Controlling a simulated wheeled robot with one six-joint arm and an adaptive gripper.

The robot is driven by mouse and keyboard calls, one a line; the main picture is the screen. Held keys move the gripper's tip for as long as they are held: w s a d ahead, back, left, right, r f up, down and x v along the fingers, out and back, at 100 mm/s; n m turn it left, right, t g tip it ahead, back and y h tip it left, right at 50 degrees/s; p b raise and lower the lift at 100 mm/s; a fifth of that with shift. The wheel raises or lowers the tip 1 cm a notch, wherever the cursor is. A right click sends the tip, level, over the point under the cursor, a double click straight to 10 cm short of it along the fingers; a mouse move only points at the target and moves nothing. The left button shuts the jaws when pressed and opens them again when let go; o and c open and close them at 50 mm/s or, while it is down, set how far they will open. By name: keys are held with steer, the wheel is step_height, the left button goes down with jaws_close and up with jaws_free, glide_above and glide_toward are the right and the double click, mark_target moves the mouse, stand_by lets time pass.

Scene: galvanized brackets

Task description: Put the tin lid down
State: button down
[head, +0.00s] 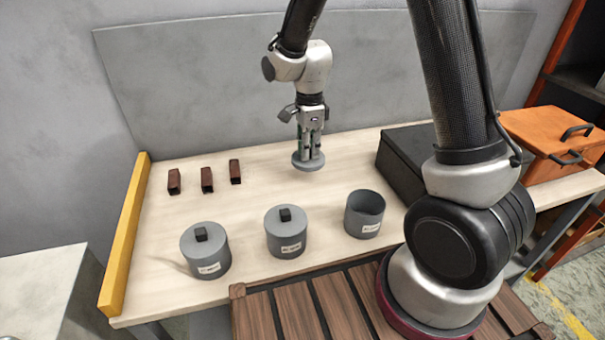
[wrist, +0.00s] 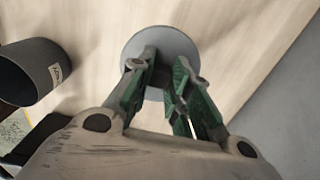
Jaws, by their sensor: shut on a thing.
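The tin lid is a grey disc (head: 308,162) held at the tips of my gripper (head: 309,150), over the table behind the open tin. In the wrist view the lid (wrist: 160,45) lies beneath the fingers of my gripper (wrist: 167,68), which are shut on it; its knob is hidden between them. An open grey tin (head: 364,215) without a lid stands at the right of the row; it also shows in the wrist view (wrist: 35,72). I cannot tell how far the lid is above the table.
Two lidded tins, one in the middle (head: 286,232) and one at left (head: 206,250), stand on the pale table (head: 165,280). Several dark red blocks, one here (head: 207,180), stand behind them. A black box (head: 405,165) is at right, a yellow rail (head: 124,235) at left.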

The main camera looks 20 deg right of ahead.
mark_target(308, 181)
step_height(308, 181, down, 8)
steer(key=shift+f, duration=0.15)
steer(key=shift+f, duration=0.1)
steer(key=c, duration=1.3)
jaws_free()
